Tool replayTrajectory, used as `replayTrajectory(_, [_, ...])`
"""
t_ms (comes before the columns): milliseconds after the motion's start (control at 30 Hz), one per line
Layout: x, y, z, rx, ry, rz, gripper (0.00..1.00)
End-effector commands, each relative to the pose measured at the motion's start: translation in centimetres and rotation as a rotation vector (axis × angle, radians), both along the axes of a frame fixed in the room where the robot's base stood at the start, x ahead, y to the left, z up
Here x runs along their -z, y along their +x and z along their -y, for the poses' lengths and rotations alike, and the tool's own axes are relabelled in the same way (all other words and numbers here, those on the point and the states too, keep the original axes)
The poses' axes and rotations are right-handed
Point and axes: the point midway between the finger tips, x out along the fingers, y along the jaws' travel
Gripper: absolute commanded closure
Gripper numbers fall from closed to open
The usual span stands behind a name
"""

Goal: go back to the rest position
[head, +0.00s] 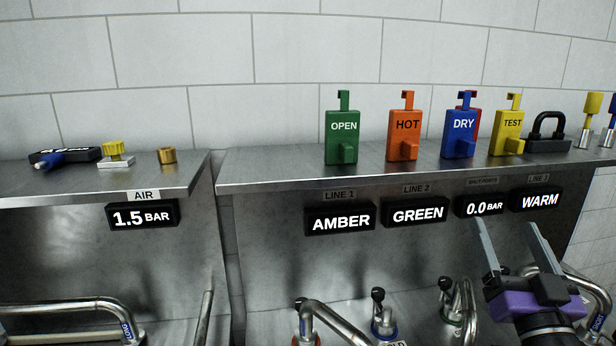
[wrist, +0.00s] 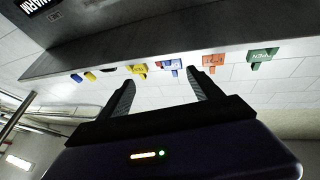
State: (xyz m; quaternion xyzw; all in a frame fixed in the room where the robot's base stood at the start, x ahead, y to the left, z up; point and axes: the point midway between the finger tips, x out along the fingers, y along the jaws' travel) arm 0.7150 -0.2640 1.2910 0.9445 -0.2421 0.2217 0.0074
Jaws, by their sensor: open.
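My gripper (head: 508,246) is at the lower right in the head view, with its two grey fingers apart and pointing up. Nothing is between them. It is in front of the steel panel, just below the 0.0 BAR display (head: 479,204) and the WARM display (head: 536,201). In the wrist view my gripper (wrist: 160,88) is also open and empty, and the picture is upside down. The shelf edge and the coloured tags show beyond the fingertips there. No marker of a rest position shows.
On the steel shelf (head: 280,172) stand the green OPEN tag (head: 343,128), orange HOT tag (head: 404,127), blue DRY tag (head: 459,132), yellow TEST tag (head: 508,128) and a black padlock (head: 548,133). Bent pipes (head: 345,320) and valve knobs (head: 378,297) lie low, left of my gripper.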

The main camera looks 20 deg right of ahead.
Motion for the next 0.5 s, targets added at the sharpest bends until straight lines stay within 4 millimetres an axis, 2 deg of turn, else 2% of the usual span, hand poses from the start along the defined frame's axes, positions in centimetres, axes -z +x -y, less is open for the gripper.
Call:
replayTrajectory(33, [2.0, -0.4, -1.5, -0.017, 0.000, -0.024, 0.26])
replayTrajectory(100, [4.1, -1.1, -3.5, -0.038, -0.005, -0.047, 0.26])
replayTrajectory(267, [8.6, -3.1, -8.0, -0.093, -0.014, -0.106, 0.26])
replayTrajectory(500, [14.4, -7.5, -14.5, -0.195, -0.015, -0.214, 0.26])
